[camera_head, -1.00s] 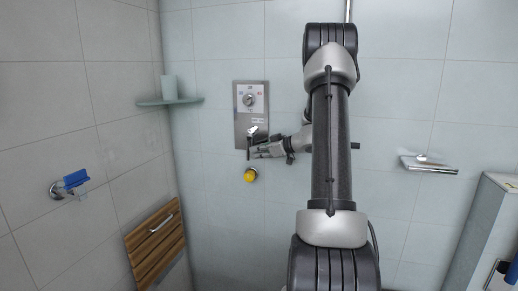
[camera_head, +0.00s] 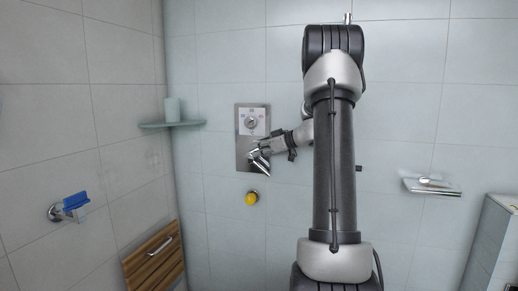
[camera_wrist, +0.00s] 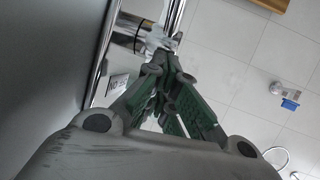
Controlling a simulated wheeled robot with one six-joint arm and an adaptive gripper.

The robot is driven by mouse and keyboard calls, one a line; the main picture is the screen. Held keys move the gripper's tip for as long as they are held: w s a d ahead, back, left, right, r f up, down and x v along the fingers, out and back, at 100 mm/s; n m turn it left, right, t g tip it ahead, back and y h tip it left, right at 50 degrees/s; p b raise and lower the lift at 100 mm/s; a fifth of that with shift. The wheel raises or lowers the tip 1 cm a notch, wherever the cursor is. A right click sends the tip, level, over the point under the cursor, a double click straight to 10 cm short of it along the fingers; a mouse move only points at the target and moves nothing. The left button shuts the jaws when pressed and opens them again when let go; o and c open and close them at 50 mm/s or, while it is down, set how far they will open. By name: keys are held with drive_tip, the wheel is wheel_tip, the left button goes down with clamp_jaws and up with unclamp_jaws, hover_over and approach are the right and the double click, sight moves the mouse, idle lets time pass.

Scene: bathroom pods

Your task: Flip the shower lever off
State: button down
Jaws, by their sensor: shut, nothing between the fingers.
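The shower control panel (camera_head: 241,150) is a grey metal plate on the back wall with a round knob (camera_head: 250,122) near its top. My gripper (camera_head: 255,160) is at the panel's lower part, reaching in from the right, and covers much of the lever there in the head view. In the wrist view the lever (camera_wrist: 175,18) is a chrome bar beside a chrome cylinder (camera_wrist: 123,41) at the panel. My gripper's fingertips (camera_wrist: 160,58) are together and empty, right at the lever's base. Whether they touch it, I cannot tell.
A yellow round button (camera_head: 251,198) sits below the panel. A corner shelf (camera_head: 175,125) with a cup is left of it. A wooden folding seat (camera_head: 152,262) and a blue item in a holder (camera_head: 74,201) are on the left wall. A chrome shelf (camera_head: 430,187) is at right.

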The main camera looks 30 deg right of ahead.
wheel_tip(320, 180, up, 6)
drive_tip(key=n+g, duration=0.1)
drive_tip(key=n, duration=0.1)
hover_over(266, 173)
drive_tip(key=s+a, duration=0.1)
drive_tip(key=a, duration=0.1)
drive_tip(key=s+d+m+g+h, duration=0.1)
drive_tip(key=s+d+g+h, duration=0.2)
drive_tip(key=s, duration=0.4)
drive_tip(key=shift+s+d+g, duration=0.2)
drive_tip(key=shift+d+g, duration=0.3)
drive_tip(key=shift+d, duration=0.55)
drive_tip(key=x, duration=1.4)
drive_tip(key=shift+d, duration=0.25)
